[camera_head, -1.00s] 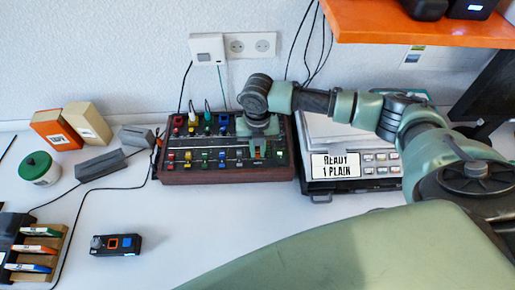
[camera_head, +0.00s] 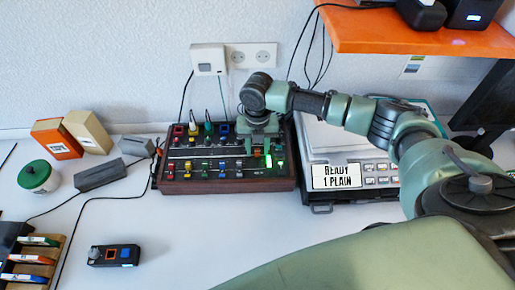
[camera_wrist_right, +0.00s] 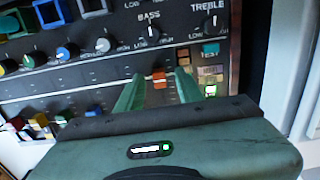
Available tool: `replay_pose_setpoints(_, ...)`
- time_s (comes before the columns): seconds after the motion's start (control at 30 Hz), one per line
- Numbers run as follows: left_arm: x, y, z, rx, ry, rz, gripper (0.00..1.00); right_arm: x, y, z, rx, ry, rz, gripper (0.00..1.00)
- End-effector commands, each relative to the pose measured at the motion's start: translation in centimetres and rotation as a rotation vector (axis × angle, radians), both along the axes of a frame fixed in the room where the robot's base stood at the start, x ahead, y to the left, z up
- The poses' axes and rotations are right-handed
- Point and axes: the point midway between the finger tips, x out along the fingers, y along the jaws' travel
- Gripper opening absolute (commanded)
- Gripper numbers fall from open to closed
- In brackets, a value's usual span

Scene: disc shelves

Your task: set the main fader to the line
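The mixing console (camera_head: 240,185) is a dark box with a wooden rim, several coloured faders and knobs. In the right wrist view, an orange fader cap (camera_wrist_right: 159,79), apparently the main fader, stands at the console's right end. My right gripper (camera_wrist_right: 158,88) points down at the console, its two green fingers open on either side of the cap, with small gaps visible. White scale marks show by the slot, but I cannot tell which is the line. In the head view my right gripper (camera_head: 258,142) hides part of the console's right side. My left gripper is out of view.
A grey device (camera_head: 312,150) with a "READY 1 PLAIN" display stands right of the console. An orange shelf (camera_head: 400,35) overhangs at upper right. Left are boxes (camera_head: 88,130), a green-lidded jar (camera_head: 38,177) and a small control box (camera_head: 114,256).

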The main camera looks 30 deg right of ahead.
Motion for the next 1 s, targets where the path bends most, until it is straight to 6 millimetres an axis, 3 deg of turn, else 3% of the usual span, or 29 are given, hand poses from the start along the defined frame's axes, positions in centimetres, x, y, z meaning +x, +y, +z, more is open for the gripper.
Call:
replay_pose_setpoints(0.27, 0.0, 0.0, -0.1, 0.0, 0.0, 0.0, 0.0, 0.0, 0.0, 0.2, 0.001, 0.0, 0.0, 0.36)
replay_pose_setpoints(0.7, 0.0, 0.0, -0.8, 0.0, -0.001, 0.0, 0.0, 0.0, 0.0, 6.7, 0.0, -0.002, 0.0, 0.36)
replay_pose_setpoints(1.0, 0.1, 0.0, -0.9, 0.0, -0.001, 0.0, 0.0, -0.1, 0.0, 7.8, 0.0, 0.001, -0.001, 0.36)
